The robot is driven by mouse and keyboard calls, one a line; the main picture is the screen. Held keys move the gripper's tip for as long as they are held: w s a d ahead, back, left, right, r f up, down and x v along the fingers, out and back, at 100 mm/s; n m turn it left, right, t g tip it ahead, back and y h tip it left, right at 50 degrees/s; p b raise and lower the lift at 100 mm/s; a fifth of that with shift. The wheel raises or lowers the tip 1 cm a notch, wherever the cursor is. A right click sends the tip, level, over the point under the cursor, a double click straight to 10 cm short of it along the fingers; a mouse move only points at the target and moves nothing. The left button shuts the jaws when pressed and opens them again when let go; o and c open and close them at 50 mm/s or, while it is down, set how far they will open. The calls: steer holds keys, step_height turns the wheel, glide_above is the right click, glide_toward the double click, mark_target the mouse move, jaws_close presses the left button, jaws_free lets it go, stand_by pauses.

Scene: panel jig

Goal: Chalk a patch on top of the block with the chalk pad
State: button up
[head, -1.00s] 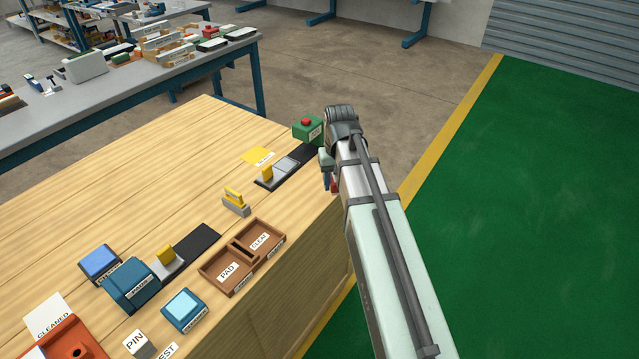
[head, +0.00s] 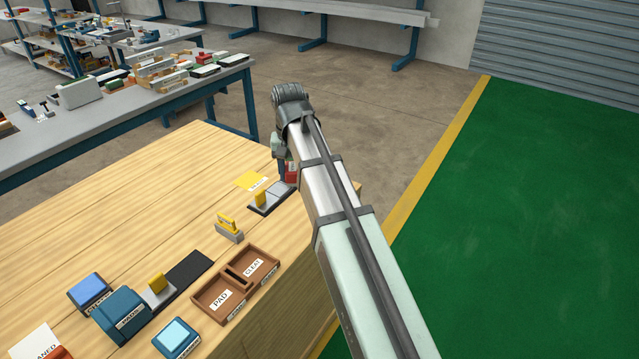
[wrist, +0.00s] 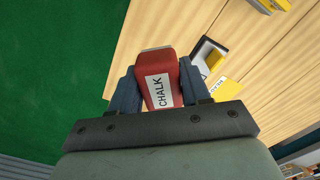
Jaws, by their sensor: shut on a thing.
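My gripper (wrist: 160,85) is shut on the red chalk pad (wrist: 158,80), labelled CHALK, with one blue finger on each side. In the head view the chalk pad (head: 291,173) shows as a bit of red below my gripper (head: 284,167), over the far right of the bench. Just left of it, a grey block (head: 276,190) sits in a dark fixture beside a yellow upright piece (head: 260,198); my arm partly hides this fixture. In the wrist view the fixture (wrist: 207,55) is right of the chalk pad, apart from it in the picture. I cannot see any chalk mark.
A yellow labelled card (head: 250,181) lies behind the fixture. A grey stand with a yellow top (head: 229,229) and a brown two-part tray (head: 232,308) marked PAD and CLEAT are nearer. Blue boxes (head: 122,313) stand at lower left. The bench's back left is clear.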

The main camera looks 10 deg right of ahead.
steer(key=s+a+n, duration=0.2)
steer(key=a, duration=0.8)
steer(key=s+a+n, duration=0.2)
steer(key=a, duration=0.9)
steer(key=n, duration=0.7)
glide_toward(87, 289)
steer(key=shift+f, duration=2.75)
steer(key=shift+f, duration=0.55)
step_height(87, 289, up, 7)
